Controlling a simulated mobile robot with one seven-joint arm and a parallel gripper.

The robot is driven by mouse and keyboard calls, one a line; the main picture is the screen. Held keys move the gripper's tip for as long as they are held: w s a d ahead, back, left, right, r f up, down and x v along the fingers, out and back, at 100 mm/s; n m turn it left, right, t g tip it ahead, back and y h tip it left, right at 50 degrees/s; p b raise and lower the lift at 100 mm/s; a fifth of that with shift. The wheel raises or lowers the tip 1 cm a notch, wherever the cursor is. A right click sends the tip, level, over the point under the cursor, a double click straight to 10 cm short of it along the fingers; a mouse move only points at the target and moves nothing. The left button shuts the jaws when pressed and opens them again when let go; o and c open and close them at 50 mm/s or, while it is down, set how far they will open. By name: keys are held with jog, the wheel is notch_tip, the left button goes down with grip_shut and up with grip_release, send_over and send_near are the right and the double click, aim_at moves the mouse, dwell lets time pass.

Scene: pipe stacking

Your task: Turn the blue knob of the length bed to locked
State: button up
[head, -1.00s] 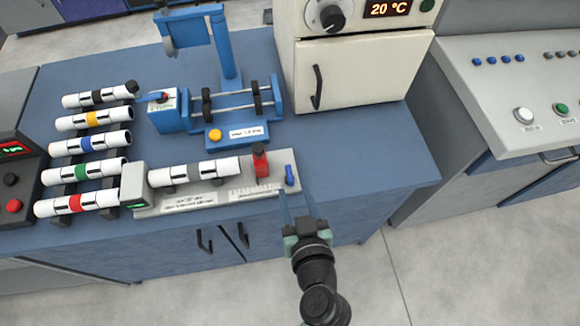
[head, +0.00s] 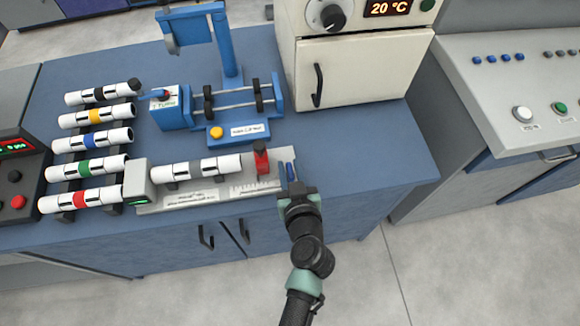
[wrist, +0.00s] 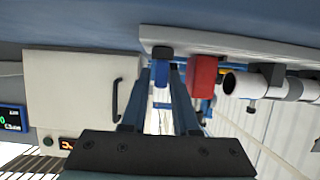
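The length bed (head: 215,203) is a long grey block near the bench's front edge. A white pipe with a grey band (head: 190,170) lies on it, and a red stop block (head: 261,160) stands right of the pipe. The blue knob (wrist: 161,73) is at the bed's right end, mostly hidden by my gripper in the head view. My gripper (head: 288,172) is at this knob. In the wrist view the knob shows between my two fingertips (wrist: 161,68), with what look like narrow gaps on both sides. The fingers look open; contact cannot be told.
Several banded white pipes lie on a rack (head: 67,215) at the left. A blue fixture (head: 170,115) with a yellow button stands behind the bed. A cream oven (head: 352,75) reading 20 °C stands behind right. The bench (head: 375,150) is bare right of the bed.

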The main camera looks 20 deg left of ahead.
grip_shut()
